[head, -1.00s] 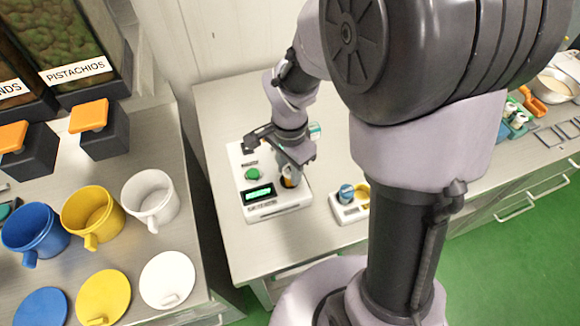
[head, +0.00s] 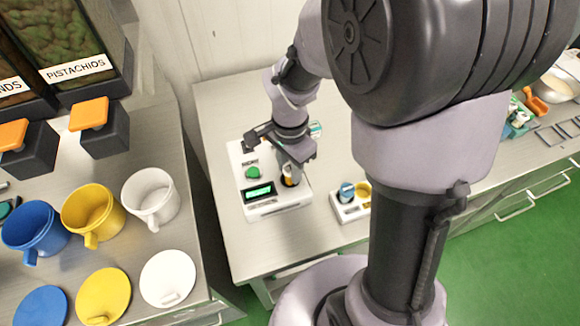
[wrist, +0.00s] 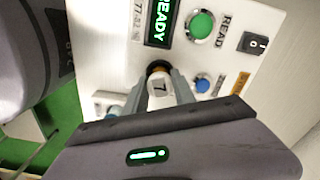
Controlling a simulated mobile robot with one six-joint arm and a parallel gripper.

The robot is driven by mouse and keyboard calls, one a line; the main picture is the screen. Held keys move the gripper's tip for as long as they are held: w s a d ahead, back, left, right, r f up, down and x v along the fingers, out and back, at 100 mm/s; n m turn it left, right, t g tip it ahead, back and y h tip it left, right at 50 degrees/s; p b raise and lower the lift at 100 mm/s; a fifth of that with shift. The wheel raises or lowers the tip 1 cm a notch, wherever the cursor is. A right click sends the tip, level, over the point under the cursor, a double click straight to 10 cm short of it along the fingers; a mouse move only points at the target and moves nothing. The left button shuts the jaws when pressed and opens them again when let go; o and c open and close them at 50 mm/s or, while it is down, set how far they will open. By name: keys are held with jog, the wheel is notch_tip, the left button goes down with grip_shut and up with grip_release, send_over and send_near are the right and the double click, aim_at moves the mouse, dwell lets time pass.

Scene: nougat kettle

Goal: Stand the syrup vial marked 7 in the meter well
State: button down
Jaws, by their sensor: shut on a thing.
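The syrup vial (wrist: 158,86) has a white cap marked 7, with a dark and amber part beyond it. My gripper (wrist: 160,94) is shut on it, one finger on each side. In the head view, amber of the vial (head: 290,181) shows under my gripper (head: 291,174) at the right side of the white meter (head: 279,205). In the wrist view, the meter's green display (wrist: 162,18) reads READY. The vial's lower end and the meter well are mostly hidden, so I cannot tell how deep the vial is.
The meter has a green button (wrist: 201,25), a blue button (wrist: 203,83) and a black switch (wrist: 256,43). A small white holder (head: 350,210) with a blue-capped item stands to its right. Blue, yellow and white mugs (head: 150,197) stand on the left counter.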

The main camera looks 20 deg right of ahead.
aim_at(290, 168)
jog(key=shift+f+b, duration=0.6)
jog(key=shift+f, duration=0.1)
jog(key=c, duration=1.3)
grip_release()
notch_tip(290, 168, up, 11)
jog(key=p, duration=0.9)
jog(key=shift+r, duration=0.15)
